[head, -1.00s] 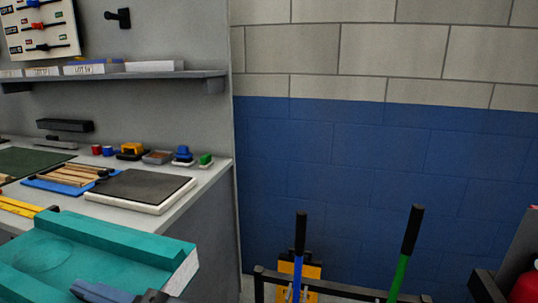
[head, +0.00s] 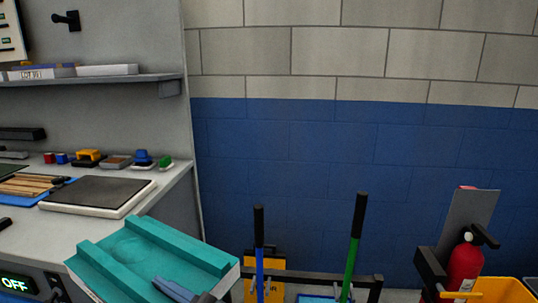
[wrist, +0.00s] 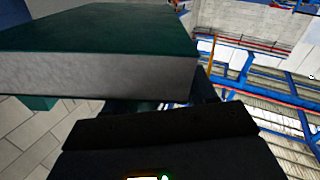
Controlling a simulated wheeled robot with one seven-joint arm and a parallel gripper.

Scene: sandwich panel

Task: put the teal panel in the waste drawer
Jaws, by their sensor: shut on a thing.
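The teal panel (head: 140,262) is a thick slab with raised ribs and a pale core along its cut edge. It is in the lower left of the head view, held up in front of the workbench. My gripper (head: 190,292) shows only in part at its front edge, at the bottom of the head view. In the wrist view the panel (wrist: 100,30) fills the upper left, its grey-white edge close to my gripper (wrist: 155,105), which is shut on it. The fingertips are mostly hidden. I see no waste drawer in these frames.
The workbench (head: 60,228) at left carries a dark-topped white plate (head: 97,194) and small blocks. A rack (head: 330,279) holds a blue-handled tool (head: 259,245) and a green-handled one (head: 354,245). A red fire extinguisher (head: 465,265) and a yellow bin (head: 505,290) stand at right.

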